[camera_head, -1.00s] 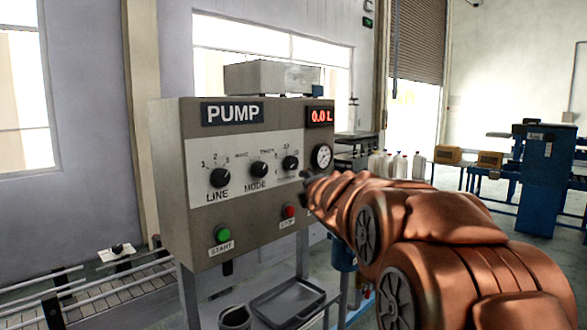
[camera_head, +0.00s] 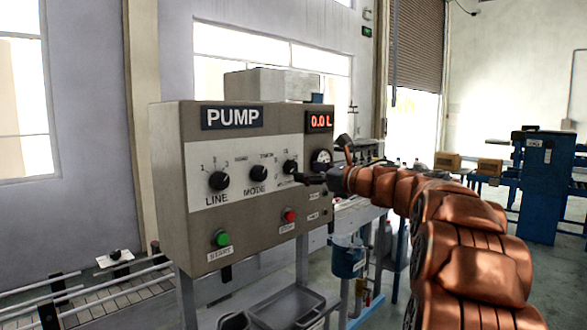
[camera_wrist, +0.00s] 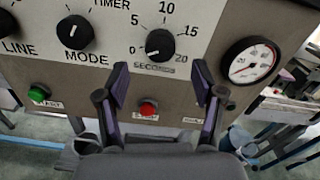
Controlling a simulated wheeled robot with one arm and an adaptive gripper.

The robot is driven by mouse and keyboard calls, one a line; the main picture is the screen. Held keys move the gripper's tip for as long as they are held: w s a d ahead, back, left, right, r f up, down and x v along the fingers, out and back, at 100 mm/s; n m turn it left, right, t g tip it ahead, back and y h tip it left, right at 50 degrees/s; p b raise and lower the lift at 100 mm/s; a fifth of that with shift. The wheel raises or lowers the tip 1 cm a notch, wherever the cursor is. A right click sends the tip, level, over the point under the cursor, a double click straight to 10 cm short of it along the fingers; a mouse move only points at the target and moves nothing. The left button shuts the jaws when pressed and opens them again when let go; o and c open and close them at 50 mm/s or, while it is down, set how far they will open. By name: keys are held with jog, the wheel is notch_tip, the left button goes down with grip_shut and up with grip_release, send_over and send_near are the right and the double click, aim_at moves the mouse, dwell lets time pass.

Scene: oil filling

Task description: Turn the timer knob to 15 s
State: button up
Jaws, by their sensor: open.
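The timer knob (camera_wrist: 160,42) is black and round, with a scale marked 0, 5, 10, 15 and 20 and "SECONDS" below. Its white mark points to the lower left, near 0. It is also the rightmost knob (camera_head: 290,167) in the head view. My gripper (camera_wrist: 161,80) is open and empty. In the wrist view its two fingers stand apart below the knob, one to each side, not around it. In the head view my gripper (camera_head: 318,178) is just right of and slightly below the knob. I cannot tell its exact distance from the panel.
The pump panel (camera_head: 168,150) also carries the MODE knob (camera_wrist: 75,32), the LINE knob (camera_head: 219,180), a green start button (camera_wrist: 39,94), a red stop button (camera_wrist: 148,110) and a round gauge (camera_wrist: 250,60) close to the timer's right. A tray (camera_head: 290,305) lies below.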

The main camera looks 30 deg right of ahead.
aim_at(294, 169)
jog(key=shift+p+x, duration=1)
jog(key=shift+x, duration=2.1)
jog(key=c, duration=1.2)
